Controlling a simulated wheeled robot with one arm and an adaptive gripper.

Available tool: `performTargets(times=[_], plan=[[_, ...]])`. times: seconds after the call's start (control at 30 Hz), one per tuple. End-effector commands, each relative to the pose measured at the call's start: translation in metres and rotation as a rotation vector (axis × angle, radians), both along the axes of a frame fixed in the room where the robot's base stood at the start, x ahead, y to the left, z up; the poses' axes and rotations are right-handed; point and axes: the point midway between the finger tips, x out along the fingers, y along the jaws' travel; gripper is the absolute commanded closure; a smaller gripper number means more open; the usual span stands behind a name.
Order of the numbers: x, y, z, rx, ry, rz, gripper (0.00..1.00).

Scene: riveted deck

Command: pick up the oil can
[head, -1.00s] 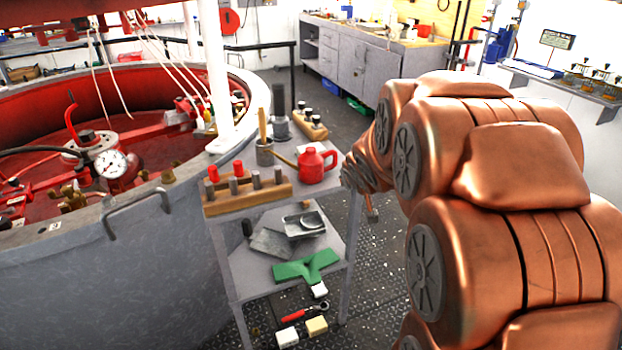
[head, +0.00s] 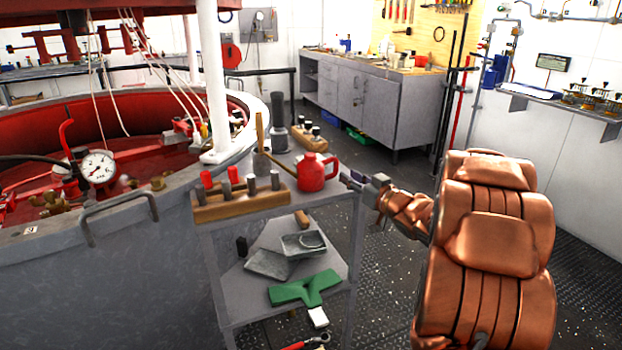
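The red oil can (head: 313,176) stands upright on the top shelf of a grey cart (head: 330,205), near its right edge. Its handle faces right and its thin spout points up and left. My gripper (head: 348,181) is just right of the can's handle, level with its body. The gripper's fingers are small and partly hidden by its own body, so I cannot tell whether they are open or touch the handle.
A wooden block with several pegs (head: 240,197) sits left of the can. A grey pot with a wooden-handled tool (head: 262,158) and a dark cylinder (head: 279,125) stand behind. The red-lined tank (head: 90,225) borders the cart's left. Floor to the right is clear.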

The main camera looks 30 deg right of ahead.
Motion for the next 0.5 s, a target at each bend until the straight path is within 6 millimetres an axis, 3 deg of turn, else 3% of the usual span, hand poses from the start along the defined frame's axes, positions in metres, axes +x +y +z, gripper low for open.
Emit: performTargets(times=[0.5], plan=[[0.044,0.003,0.000,-0.002,-0.001,0.001,0.71]])
